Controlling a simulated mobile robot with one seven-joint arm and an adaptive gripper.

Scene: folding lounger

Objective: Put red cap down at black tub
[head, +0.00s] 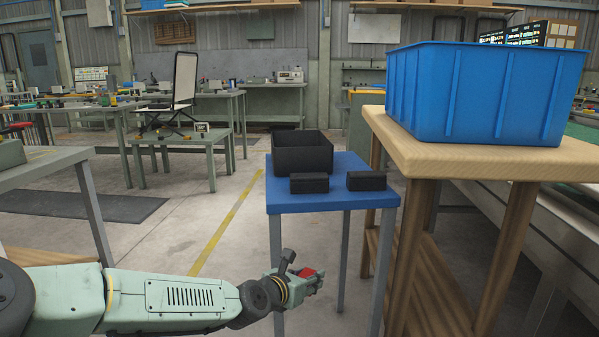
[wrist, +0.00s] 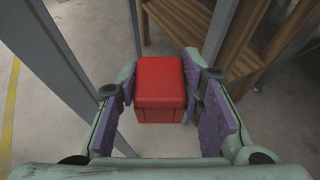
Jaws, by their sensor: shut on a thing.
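The red cap (wrist: 161,82) is a small red block held between the two fingers of my gripper (wrist: 160,115) in the wrist view. In the head view, a bit of the red cap (head: 307,272) shows at my gripper (head: 312,281), low in front of the blue-topped table and below its top. The black tub (head: 302,154) is an open, dark box standing on that table. My gripper is shut on the red cap and is apart from the tub. The inside bottom of the tub is hidden.
Two black blocks, a left one (head: 309,183) and a right one (head: 366,181), lie on the blue table (head: 335,200) in front of the tub. A wooden table (head: 430,158) with a large blue bin (head: 487,95) stands close on the right. Open floor lies to the left.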

